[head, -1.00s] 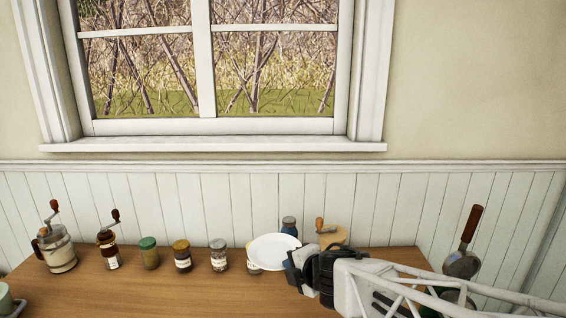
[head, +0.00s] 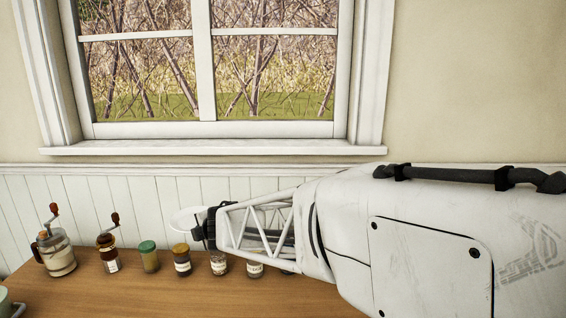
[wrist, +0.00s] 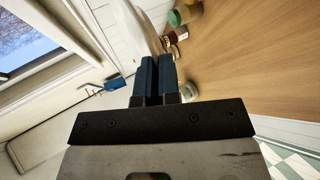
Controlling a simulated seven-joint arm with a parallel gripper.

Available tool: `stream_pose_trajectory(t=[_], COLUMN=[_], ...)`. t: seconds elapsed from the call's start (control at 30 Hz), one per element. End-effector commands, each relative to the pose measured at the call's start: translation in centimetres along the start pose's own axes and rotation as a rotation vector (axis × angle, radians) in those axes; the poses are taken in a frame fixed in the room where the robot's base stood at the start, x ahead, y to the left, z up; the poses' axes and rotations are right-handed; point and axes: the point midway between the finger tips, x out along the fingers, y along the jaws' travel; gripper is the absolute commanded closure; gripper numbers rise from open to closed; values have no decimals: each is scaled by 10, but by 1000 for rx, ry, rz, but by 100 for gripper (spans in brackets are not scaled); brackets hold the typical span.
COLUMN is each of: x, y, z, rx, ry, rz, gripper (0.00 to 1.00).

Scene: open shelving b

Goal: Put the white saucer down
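The white saucer (head: 186,220) is in the head view, left of my gripper (head: 207,228), at its fingers. It is above the row of jars and in front of the white panelled wall. My gripper appears shut on its right edge, which the gripper partly hides.
The wooden counter (head: 110,298) holds two hand grinders (head: 57,255) (head: 109,255) at left and several jars, including a green-lidded one (head: 148,257) and a yellow-lidded one (head: 181,260). The counter's front is clear at left. My arm hides its right side.

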Motion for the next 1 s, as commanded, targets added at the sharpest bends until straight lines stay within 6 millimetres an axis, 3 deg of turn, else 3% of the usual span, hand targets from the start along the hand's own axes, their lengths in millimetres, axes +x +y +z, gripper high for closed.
stream_pose_trajectory(t=[0.3,0.5,0.7,1.0], x=[62,91,105,108], y=[27,36,41,42], z=[-67,-104,-125,-130], rx=[-5,-7,-7,-7], ry=[23,34,38,39], rz=[-7,-11,-14,-14], gripper=[100,100,100,100])
